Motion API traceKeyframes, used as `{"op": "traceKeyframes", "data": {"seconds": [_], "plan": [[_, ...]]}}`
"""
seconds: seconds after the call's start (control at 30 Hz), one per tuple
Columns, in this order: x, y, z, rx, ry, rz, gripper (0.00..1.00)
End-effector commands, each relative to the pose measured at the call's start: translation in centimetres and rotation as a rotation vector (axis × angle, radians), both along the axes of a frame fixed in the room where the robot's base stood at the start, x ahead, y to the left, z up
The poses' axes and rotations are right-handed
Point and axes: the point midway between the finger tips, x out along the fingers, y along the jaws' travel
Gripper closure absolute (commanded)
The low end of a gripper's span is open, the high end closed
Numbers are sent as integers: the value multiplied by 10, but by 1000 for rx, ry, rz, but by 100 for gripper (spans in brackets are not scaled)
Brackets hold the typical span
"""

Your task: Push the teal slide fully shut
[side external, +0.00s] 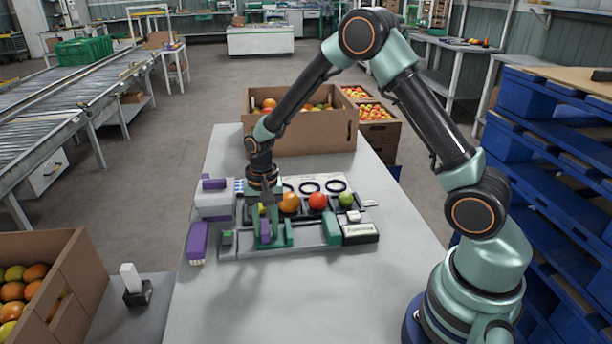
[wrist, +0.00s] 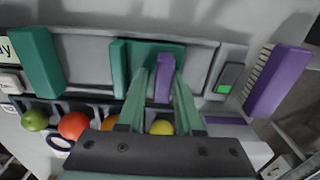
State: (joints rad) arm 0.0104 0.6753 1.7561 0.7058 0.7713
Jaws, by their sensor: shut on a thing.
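The teal slide (wrist: 119,68) sits in a grey track (wrist: 85,50), with a purple tab (wrist: 164,78) standing on it. My gripper (side external: 266,212) points down over the track, its fingers (wrist: 162,92) shut around the purple tab. In the side view the slide (side external: 288,232) is partly hidden by my fingers. A separate teal block (side external: 332,228) stands toward the right end of the track, also in the wrist view (wrist: 37,62). Bare track shows between slide and block, and a shorter stretch on the slide's other side.
A row of tomatoes, including a red one (side external: 317,200) and a green one (side external: 346,199), lies just behind the track. The table front is clear.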

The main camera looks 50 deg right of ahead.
Motion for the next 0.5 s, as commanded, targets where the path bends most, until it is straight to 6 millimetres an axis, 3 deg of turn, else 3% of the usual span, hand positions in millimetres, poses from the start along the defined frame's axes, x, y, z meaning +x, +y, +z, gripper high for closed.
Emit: {"op": "traceKeyframes", "data": {"seconds": [0.03,0.5], "plan": [[-5,-4,-11,1,11,-7,100],[-7,-6,-11,1,11,-8,100]]}}
